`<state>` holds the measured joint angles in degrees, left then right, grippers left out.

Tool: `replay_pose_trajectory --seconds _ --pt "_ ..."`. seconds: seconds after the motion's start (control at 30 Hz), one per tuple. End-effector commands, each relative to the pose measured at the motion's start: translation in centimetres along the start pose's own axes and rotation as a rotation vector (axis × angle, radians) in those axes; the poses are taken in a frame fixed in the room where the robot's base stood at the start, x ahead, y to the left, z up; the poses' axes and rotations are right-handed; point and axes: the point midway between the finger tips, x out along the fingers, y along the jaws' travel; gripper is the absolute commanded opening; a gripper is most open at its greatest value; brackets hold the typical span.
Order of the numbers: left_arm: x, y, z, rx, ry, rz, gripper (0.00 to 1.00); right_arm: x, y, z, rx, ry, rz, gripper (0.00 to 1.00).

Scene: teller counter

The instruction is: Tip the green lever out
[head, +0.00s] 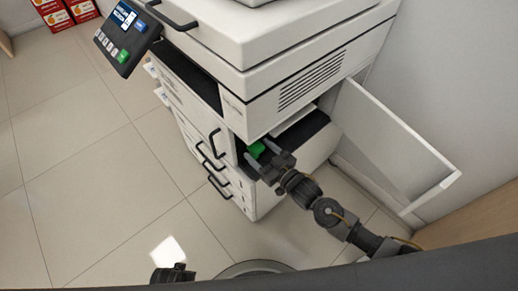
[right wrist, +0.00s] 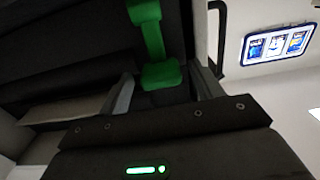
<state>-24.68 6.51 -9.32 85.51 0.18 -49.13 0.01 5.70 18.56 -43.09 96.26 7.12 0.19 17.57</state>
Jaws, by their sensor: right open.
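The green lever (head: 257,149) sits inside the open side bay of the white copier (head: 290,75). In the right wrist view the lever (right wrist: 147,30) is a green bar ending in a wider green block, against a dark panel. My right gripper (head: 264,157) is at the bay opening, with its fingers pointing in at the lever. In the right wrist view its two fingers (right wrist: 162,82) are apart, and the lever's block lies between them in the picture. Whether they touch it cannot be told.
The copier's side door (head: 392,138) hangs open to the right of the bay, close to my right arm. A tilted control panel (head: 127,35) is at the upper left. Red boxes (head: 65,12) stand far left. The tiled floor (head: 90,150) at left is clear.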

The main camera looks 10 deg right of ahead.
Motion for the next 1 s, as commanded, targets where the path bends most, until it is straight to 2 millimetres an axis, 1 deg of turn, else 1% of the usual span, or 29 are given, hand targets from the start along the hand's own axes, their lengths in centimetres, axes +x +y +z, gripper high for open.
replay_pose_trajectory --seconds 0.03,0.17,0.43,0.47,0.93,0.97,1.0 --pt "-0.04 0.02 -0.13 0.000 0.002 0.000 0.00 0.54 0.03 0.01 0.000 0.000 0.000 0.65" --pt "-0.19 0.05 -0.39 -0.001 0.007 0.001 0.00 1.24 0.02 -0.02 0.000 0.000 0.000 0.65" --pt "-0.23 0.05 -0.40 -0.002 0.007 0.001 0.00 1.36 0.01 0.01 0.000 -0.001 0.000 0.65" --pt "-0.23 0.05 -0.39 -0.002 0.007 0.001 0.00 1.36 0.02 0.01 0.000 -0.001 0.000 0.64" --pt "-0.16 0.09 -0.01 -0.002 0.000 0.001 0.00 1.30 0.10 0.01 0.000 -0.001 0.002 0.03" --pt "-0.16 0.02 -0.02 -0.002 0.000 0.000 0.00 1.07 0.42 0.02 -0.001 -0.001 0.002 0.03" --pt "-0.13 0.14 0.02 -0.002 -0.001 0.002 0.00 1.15 0.32 0.02 -0.001 0.000 0.003 0.03"
